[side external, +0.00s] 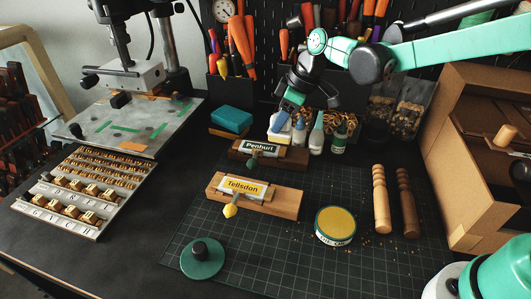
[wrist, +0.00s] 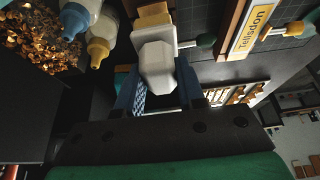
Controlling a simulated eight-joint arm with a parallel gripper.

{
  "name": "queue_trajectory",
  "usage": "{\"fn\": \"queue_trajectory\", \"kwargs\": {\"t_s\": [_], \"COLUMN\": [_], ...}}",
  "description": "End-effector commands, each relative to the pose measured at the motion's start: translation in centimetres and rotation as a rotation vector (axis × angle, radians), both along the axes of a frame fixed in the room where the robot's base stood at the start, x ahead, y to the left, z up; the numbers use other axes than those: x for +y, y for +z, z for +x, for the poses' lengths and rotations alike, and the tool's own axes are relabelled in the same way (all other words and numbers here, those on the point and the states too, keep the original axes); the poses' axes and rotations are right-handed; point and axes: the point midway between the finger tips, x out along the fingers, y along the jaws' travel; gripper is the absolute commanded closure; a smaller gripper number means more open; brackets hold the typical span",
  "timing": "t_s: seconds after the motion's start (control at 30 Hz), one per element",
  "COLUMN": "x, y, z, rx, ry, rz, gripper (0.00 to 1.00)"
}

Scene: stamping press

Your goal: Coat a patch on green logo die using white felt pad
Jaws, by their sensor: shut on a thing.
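My gripper (side external: 286,113) is at the back of the bench, behind the Penhurl block. In the wrist view, my gripper's (wrist: 160,85) blue fingers are shut on a white block (wrist: 157,62) with a yellowish pad at its far end, which I take for the felt pad. Its white body also shows below the fingers in the side view (side external: 279,137); I cannot tell whether it touches the bench. A dark green disc with a black knob (side external: 198,265), perhaps the green logo die, lies on the mat at the front. A round yellow tin (side external: 336,221) stands right of it.
Small bottles (side external: 317,137) stand close right of my gripper. The Penhurl block (side external: 290,158) and Tellsdon block (side external: 285,204) lie between it and the green disc. Two wooden handles (side external: 381,200) lie at right. The press (side external: 130,75) and type tray (side external: 75,190) are at left.

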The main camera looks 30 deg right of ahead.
Motion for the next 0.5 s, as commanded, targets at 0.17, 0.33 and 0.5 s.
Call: {"fn": "queue_trajectory", "kwargs": {"t_s": [0.17, 0.33, 0.5], "x": [0.0, 0.6, 1.8], "y": [-1.7, -2.9, -3.0], "z": [0.0, 0.6, 1.7], "rx": [0.000, 0.000, 0.000], "ry": [0.000, 0.001, 0.001], "rz": [0.000, 0.000, 0.000], "gripper": [1.00, 1.00, 1.00]}}
